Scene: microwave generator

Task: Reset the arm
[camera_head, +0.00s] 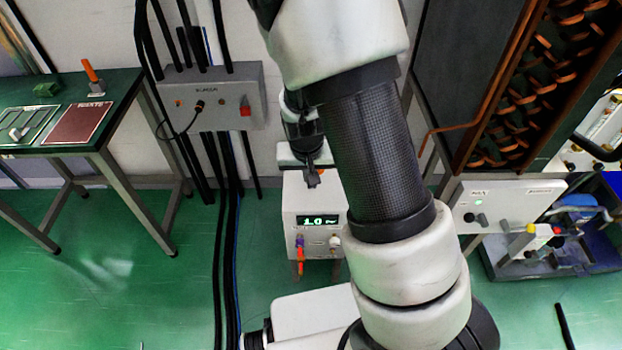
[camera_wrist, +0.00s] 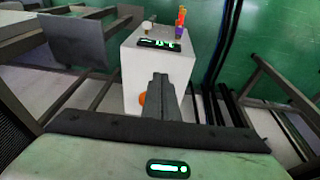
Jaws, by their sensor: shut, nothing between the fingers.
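My gripper (camera_head: 312,181) hangs in the middle of the head view, behind my large white and black arm. Its fingers are shut with nothing between them. It is just above or in front of the top of a white box (camera_head: 302,215) with a lit green display reading about 1.0. In the wrist view my gripper (camera_wrist: 162,82) points at the same white box (camera_wrist: 183,65), whose display shows near its upper edge. I cannot tell whether the fingertips touch the box. My arm hides part of the box's right side in the head view.
A green table (camera_head: 120,95) with a red panel (camera_head: 78,123) stands at left. A grey control box (camera_head: 215,95) with cables is on the wall. A white panel (camera_head: 500,205) and a copper-coil cabinet (camera_head: 550,85) stand at right. Green floor (camera_head: 110,270) is open at lower left.

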